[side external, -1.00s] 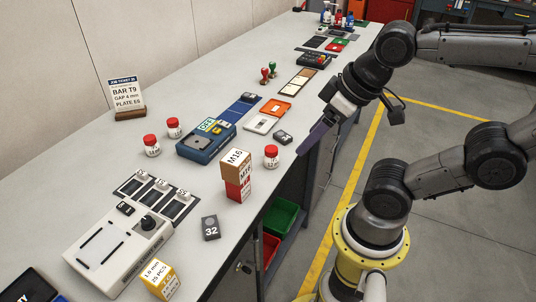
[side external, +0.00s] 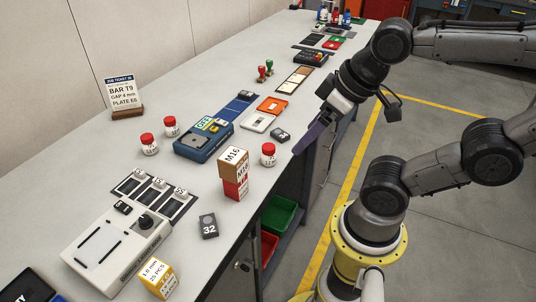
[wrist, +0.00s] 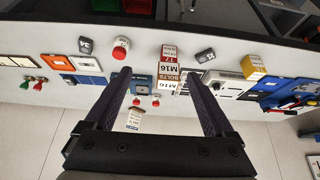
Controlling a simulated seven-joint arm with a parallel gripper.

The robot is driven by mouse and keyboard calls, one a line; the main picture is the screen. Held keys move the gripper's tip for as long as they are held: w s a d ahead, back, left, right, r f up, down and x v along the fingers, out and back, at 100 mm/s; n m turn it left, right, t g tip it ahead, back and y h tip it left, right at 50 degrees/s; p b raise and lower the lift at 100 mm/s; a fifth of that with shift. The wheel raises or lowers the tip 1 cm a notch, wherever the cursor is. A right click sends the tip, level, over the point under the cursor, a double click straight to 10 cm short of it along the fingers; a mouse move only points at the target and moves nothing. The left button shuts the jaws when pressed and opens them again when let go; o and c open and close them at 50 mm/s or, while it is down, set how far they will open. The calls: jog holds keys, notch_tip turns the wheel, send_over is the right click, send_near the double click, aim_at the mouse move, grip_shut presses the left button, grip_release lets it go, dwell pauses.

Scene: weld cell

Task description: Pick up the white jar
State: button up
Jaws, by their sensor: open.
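Three small white jars with red lids stand upright on the bench. One jar (side external: 268,156) is near the front edge, right of the stacked M16 boxes; it also shows in the wrist view (wrist: 121,49). The other two, a left jar (side external: 149,147) and a farther jar (side external: 171,128), stand together near the back, left of the blue device. In the wrist view these two show small beyond the boxes, between the fingers. My gripper (wrist: 160,76) is open and empty. In the side view my gripper (side external: 307,140) is at the bench's front edge, right of the front jar and apart from it.
The stacked M16 boxes (side external: 234,174) stand beside the front jar. A dark block marked 32 (side external: 208,226), a blue device (side external: 203,140), a white instrument (side external: 115,243) and a yellow box (side external: 158,279) are around. The job ticket stand (side external: 123,97) is at the back.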

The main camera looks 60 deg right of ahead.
jog(key=m+g+h, duration=0.2)
jog(key=m+g, duration=0.4)
jog(key=m, duration=1.1)
send_over(268, 146)
jog(key=f, duration=1.2)
jog(key=shift+a+f, duration=0.1)
jog(key=shift+a, duration=0.3)
jog(key=shift+t, duration=0.3)
jog(key=shift+d+f, duration=0.25)
jog(key=shift+f, duration=1.4)
jog(key=shift+d+f, duration=0.2)
jog(key=shift+f, duration=1.45)
